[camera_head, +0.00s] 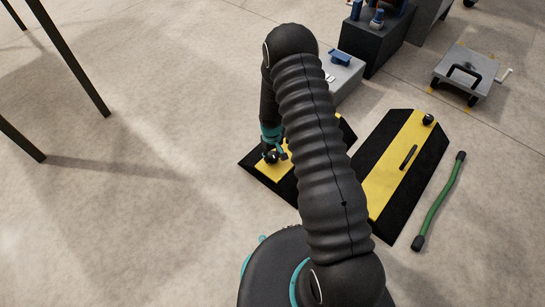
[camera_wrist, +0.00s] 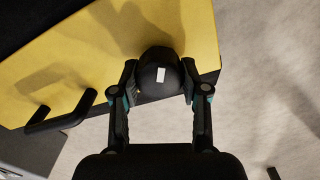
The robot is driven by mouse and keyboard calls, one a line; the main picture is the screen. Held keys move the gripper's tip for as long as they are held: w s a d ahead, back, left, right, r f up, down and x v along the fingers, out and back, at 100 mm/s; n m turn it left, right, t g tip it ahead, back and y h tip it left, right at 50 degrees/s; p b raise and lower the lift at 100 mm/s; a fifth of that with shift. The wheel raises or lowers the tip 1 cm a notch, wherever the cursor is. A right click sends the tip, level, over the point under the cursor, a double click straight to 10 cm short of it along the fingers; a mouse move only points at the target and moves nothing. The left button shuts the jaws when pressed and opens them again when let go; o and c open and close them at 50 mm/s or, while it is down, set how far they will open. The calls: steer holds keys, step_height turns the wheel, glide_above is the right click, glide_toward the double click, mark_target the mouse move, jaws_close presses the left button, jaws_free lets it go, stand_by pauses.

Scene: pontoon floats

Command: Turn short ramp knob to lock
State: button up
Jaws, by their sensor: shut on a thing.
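The short ramp (camera_head: 263,175), black with a yellow top, lies on the floor left of my arm. It also shows in the wrist view (camera_wrist: 85,50) as a yellow face. Its round black knob (camera_head: 272,157) sits near the left end. In the wrist view the knob (camera_wrist: 160,75) stands between my fingers and bears a small white mark. My gripper (camera_head: 274,150) reaches down over the knob. In the wrist view my gripper (camera_wrist: 160,88) is shut on the knob, one finger on each side. My arm hides part of the short ramp in the head view.
A longer ramp (camera_head: 415,165) with a black handle and knob lies right of my arm. A green bar (camera_head: 438,203) with black ends lies beyond it. Grey blocks (camera_head: 378,45) and a low cart (camera_head: 467,77) stand at the back.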

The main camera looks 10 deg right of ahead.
mark_target(272, 155)
steer(key=n+b, duration=0.1)
steer(key=n, duration=0.4)
steer(key=shift+n, duration=0.3)
stand_by(0.4)
steer(key=o, duration=1.1)
steer(key=shift+o, duration=0.2)
step_height(272, 155, up, 12)
steer(key=shift+s+a, duration=0.15)
